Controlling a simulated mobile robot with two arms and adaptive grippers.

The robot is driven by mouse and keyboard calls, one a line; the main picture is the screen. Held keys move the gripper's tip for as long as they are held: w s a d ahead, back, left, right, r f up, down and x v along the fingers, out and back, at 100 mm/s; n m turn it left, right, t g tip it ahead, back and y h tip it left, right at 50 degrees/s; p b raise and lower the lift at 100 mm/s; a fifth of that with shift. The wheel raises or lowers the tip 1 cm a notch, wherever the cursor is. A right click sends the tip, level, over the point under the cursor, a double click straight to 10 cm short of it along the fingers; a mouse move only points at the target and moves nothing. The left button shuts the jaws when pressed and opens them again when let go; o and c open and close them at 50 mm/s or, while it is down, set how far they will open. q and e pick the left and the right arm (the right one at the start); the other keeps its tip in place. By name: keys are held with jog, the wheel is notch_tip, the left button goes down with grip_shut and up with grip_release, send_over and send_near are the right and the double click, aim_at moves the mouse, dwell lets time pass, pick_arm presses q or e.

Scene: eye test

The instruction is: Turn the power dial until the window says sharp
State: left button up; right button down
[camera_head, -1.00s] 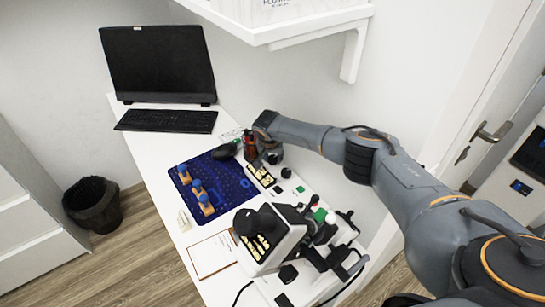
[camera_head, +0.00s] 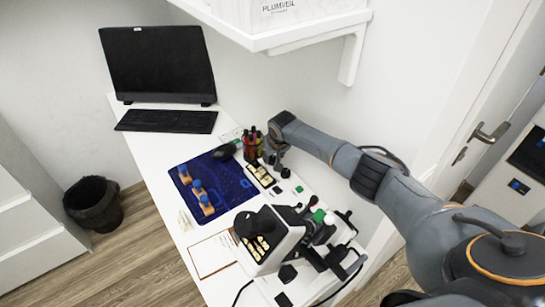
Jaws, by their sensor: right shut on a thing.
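My right gripper (camera_head: 277,163) reaches down from the wrist at the back right of the white desk. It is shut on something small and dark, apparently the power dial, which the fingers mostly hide. A pale strip with yellowish marks (camera_head: 262,175) lies just left of the gripper. The eye-test device (camera_head: 288,235), white and black, stands at the front of the desk with yellowish pieces on its near face. I cannot make out a window or read any word in it. My left gripper is not in view.
A dark mouse (camera_head: 224,151), a holder with coloured bottles (camera_head: 251,147), a keyboard (camera_head: 166,121) and a monitor (camera_head: 158,63) stand behind. A shelf (camera_head: 310,34) overhangs the desk. A framed sheet (camera_head: 212,257) lies in front.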

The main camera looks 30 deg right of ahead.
jog(key=shift+s+f, duration=0.1)
jog(key=c, duration=1.3)
grip_release()
jog(key=shift+o, duration=0.2)
